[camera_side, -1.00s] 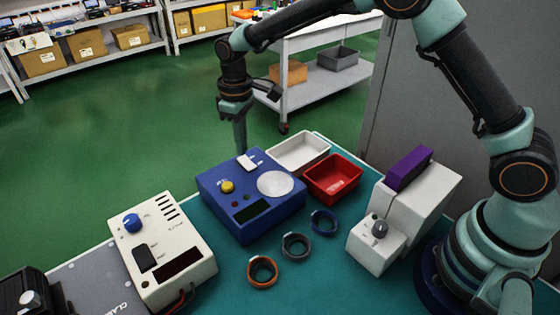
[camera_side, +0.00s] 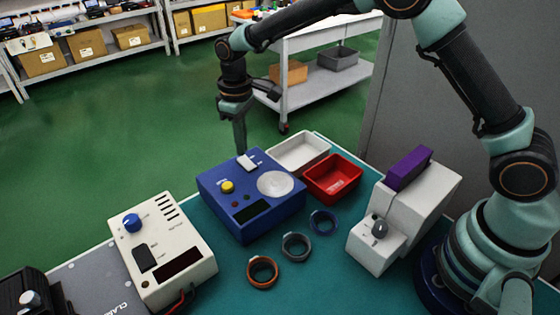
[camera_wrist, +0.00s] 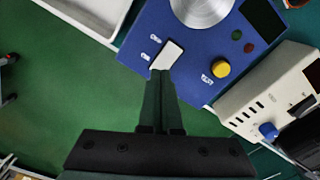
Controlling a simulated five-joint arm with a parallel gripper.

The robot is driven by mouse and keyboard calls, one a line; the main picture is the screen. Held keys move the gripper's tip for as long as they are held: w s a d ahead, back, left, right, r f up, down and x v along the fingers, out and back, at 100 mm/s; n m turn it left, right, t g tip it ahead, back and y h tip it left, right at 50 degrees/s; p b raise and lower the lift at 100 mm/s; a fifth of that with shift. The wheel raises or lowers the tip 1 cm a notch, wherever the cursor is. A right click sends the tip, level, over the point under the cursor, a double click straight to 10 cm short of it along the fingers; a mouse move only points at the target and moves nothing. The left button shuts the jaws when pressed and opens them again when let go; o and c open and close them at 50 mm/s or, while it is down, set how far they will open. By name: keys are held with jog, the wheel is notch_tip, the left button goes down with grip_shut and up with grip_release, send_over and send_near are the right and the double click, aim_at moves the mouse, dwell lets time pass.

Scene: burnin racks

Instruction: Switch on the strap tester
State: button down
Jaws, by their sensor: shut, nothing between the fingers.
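The blue box (camera_side: 222,212), which looks like the strap tester, has a round metal plate (camera_side: 275,184), a yellow knob (camera_side: 227,187), a dark display (camera_side: 252,211) and two small dull lamps. A white switch (camera_side: 248,162) sits near its back edge; it also shows in the wrist view (camera_wrist: 167,55). My gripper (camera_side: 240,149) is shut and empty, pointing down at the back edge of the box beside the switch. In the wrist view the closed fingertips (camera_wrist: 161,76) meet the switch's near end. I cannot tell whether they touch it.
A cream box (camera_side: 185,240) with a blue knob stands at left. White (camera_side: 322,139) and red (camera_side: 355,186) trays lie to the right of the blue box. Orange, grey and blue bands lie in front. A white device (camera_side: 365,252) with a purple block stands at right.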

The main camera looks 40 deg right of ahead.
aim_at(244, 158)
jog(key=shift+f, duration=0.95)
dwell(0.6)
jog(key=shift+r, duration=3.6)
jog(key=s+d+r+m+t, duration=0.3)
jog(key=s+d+r, duration=0.55)
jog(key=r, duration=0.25)
jog(key=s+d+m+t, duration=0.2)
jog(key=s+d, duration=0.4)
jog(key=s, duration=0.6)
jog(key=shift+f+m+t, duration=0.3)
jog(key=shift+f+m, duration=0.15)
jog(key=shift+m, duration=0.05)
